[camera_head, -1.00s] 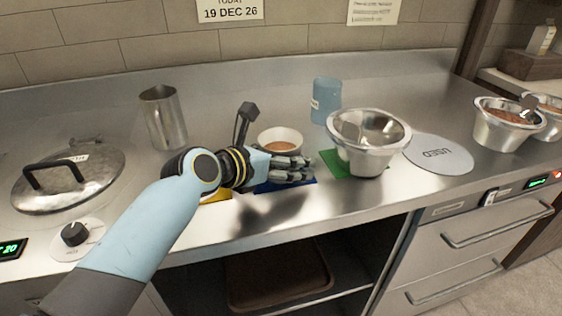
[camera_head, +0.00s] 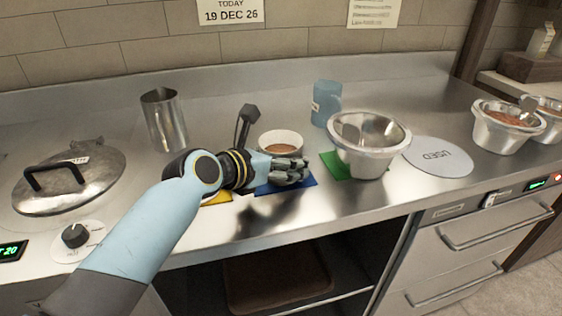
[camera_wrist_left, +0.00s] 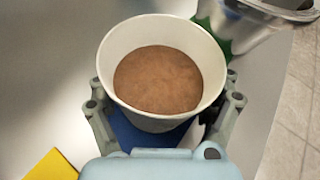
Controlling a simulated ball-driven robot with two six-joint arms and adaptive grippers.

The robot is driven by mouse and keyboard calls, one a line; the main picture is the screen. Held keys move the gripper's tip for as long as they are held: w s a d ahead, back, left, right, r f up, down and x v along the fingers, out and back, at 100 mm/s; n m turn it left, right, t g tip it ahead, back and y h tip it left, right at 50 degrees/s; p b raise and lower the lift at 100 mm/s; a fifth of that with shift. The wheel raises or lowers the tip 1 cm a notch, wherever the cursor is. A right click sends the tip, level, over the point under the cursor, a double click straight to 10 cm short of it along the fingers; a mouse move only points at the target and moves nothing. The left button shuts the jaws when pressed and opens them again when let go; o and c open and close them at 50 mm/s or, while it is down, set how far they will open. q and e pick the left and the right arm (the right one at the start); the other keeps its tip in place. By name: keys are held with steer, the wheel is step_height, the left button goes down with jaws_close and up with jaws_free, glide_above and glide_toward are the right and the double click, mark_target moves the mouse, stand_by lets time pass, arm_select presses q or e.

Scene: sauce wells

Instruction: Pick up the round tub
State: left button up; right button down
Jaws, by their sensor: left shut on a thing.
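The round tub (camera_head: 281,139) is white with brown sauce inside. It stands upright at the blue mat (camera_head: 303,183), partly hidden behind my left gripper (camera_head: 298,166) in the head view. In the left wrist view the tub (camera_wrist_left: 161,80) sits between the two fingers of my left gripper (camera_wrist_left: 165,115), which is shut on it. The blue mat (camera_wrist_left: 150,133) shows beneath the tub. I cannot tell whether the tub touches the mat. My right gripper is not in view.
A metal bowl (camera_head: 369,145) stands by a green mat (camera_head: 333,164) to the right. A yellow mat (camera_head: 218,197) lies left. A blue cup (camera_head: 326,102), metal jug (camera_head: 164,118), lidded pot (camera_head: 68,177) and a disc marked USED (camera_head: 438,156) are around. The counter's front edge is close.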

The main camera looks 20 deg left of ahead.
arm_select(q)
step_height(320, 180, up, 10)
steer(key=p, duration=0.2)
stand_by(0.5)
